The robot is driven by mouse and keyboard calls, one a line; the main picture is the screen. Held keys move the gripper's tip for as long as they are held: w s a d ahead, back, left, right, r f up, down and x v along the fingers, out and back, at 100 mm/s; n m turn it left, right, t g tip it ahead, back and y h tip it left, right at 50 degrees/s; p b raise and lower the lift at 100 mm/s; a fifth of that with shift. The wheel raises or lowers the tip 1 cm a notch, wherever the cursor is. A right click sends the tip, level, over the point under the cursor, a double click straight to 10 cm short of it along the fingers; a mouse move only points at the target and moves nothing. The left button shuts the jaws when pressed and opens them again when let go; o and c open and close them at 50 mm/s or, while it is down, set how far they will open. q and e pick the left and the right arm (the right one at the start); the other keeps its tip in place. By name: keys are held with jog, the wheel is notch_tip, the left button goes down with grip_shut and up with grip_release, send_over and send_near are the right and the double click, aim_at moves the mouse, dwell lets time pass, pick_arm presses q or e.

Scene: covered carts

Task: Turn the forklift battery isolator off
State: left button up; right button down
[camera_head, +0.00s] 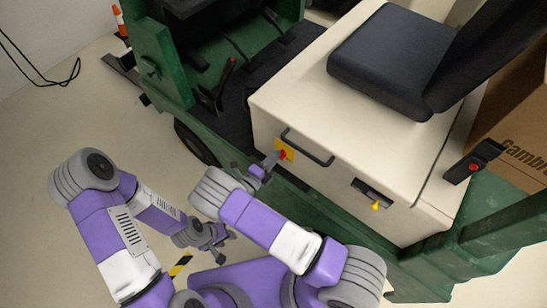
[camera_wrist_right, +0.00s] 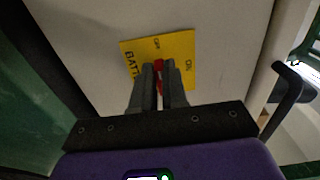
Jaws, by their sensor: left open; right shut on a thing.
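The battery isolator is a red knob (camera_head: 283,155) on a yellow plate (camera_head: 286,146), on the side of the forklift's cream body. In the right wrist view the yellow plate (camera_wrist_right: 183,48) carries printed words, with "ON" to the right and another mark at the top. My right gripper (camera_head: 270,164) is shut on the red knob (camera_wrist_right: 159,66); its fingers (camera_wrist_right: 159,80) cover much of it. The knob's exact angle is hard to tell. My left gripper (camera_head: 219,238) is open and empty, low over the floor and away from the forklift.
A dark handle bar (camera_head: 307,149) sits just right of the plate. A black latch with a yellow tab (camera_head: 375,205) is further right. The black seat (camera_head: 385,62) is above, and a cardboard box (camera_head: 515,125) stands behind.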

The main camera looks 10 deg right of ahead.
jog(key=c, duration=1.2)
grip_release()
jog(key=shift+o, duration=0.2)
